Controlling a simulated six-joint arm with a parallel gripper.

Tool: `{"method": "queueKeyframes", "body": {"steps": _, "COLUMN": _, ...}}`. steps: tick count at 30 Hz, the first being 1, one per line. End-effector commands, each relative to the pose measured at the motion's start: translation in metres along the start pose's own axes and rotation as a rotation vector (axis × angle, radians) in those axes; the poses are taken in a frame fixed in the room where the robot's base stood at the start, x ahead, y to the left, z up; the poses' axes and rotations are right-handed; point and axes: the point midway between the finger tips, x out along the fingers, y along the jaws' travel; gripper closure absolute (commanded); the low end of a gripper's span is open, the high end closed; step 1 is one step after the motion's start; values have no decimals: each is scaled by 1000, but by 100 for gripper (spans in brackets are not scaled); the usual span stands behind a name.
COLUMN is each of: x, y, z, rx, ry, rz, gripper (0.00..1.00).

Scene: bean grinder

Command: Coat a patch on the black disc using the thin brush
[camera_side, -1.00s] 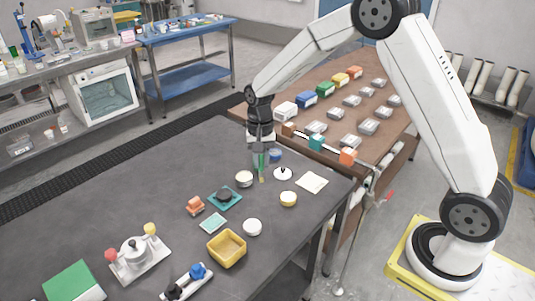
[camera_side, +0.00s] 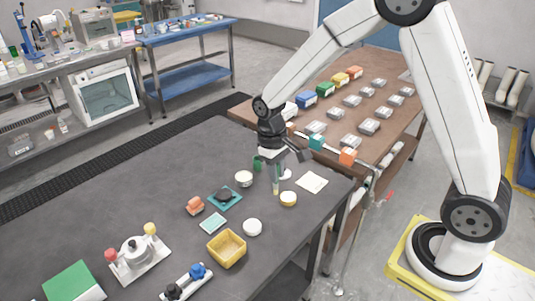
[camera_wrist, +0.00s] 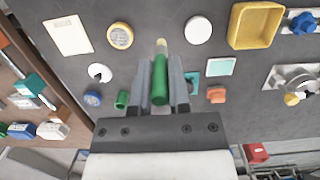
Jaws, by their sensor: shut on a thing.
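My gripper (camera_side: 274,168) is shut on the thin brush, which shows a green handle (camera_wrist: 160,85) and a pale yellow tip in the wrist view (camera_wrist: 161,46). The brush points down between the fingers, above the dark table. In the side view its lower end (camera_side: 276,189) is just left of a yellow round dish.
A green cup (camera_side: 257,163) is close to my gripper. The yellow dish (camera_side: 288,199), a white dish (camera_side: 252,227), a yellow tray (camera_side: 227,249) and orange blocks (camera_side: 195,205) are nearby. Bare table lies left.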

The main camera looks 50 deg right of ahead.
Motion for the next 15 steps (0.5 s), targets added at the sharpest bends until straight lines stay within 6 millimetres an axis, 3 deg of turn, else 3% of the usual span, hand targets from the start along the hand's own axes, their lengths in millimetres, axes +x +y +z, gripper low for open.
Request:
{"method": "queueKeyframes", "body": {"steps": 8, "x": -2, "y": -4, "z": -18, "rx": -137, "ry": 10, "rz": 14, "gripper": 100}}
{"method": "queueKeyframes", "body": {"steps": 15, "x": -7, "y": -13, "z": -50, "rx": -409, "ry": 23, "rz": 46, "gripper": 100}}
